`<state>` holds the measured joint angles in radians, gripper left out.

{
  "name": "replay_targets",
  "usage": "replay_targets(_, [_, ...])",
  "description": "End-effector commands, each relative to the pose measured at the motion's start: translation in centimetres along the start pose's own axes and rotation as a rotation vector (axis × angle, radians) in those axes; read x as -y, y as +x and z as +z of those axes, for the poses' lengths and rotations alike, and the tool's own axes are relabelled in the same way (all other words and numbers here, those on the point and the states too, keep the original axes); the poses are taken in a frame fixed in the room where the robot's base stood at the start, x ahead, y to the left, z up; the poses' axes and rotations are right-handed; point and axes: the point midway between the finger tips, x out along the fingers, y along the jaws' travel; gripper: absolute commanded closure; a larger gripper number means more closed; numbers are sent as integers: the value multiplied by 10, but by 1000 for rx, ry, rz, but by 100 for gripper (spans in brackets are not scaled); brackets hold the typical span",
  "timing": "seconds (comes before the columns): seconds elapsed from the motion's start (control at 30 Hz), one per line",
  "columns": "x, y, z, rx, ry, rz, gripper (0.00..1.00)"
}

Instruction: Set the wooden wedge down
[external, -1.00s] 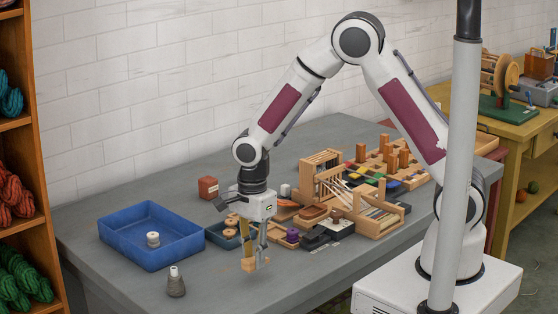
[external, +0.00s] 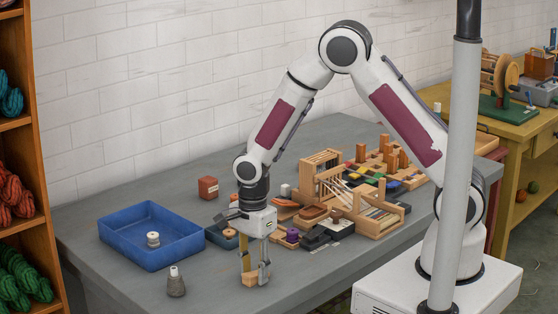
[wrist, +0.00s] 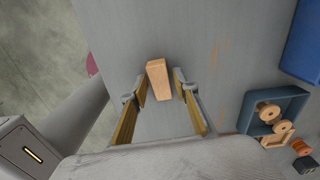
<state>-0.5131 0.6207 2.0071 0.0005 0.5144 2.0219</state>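The wooden wedge (external: 250,280) is a small light-wood block near the front edge of the grey table (external: 215,275). In the wrist view the wedge (wrist: 158,80) lies between the fingertips, with a narrow gap on each side. My gripper (external: 256,274) points straight down over it, fingers low around it. In the wrist view my gripper (wrist: 160,87) is open, with both fingers apart from the wedge. The wedge appears to rest on the tabletop; its underside is hidden.
A blue tray (external: 115,246) holding a pale spool stands left. A small teal tray (external: 214,238) and wooden loom pieces (external: 372,228) stand behind and right. The table is clear around the wedge.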

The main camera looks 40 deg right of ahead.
Motion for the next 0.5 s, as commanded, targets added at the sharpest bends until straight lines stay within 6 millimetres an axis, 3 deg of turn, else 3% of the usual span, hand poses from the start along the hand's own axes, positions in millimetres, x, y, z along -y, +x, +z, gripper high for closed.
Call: replay_targets(0.5, [0,-4,0,1,0,-2,64])
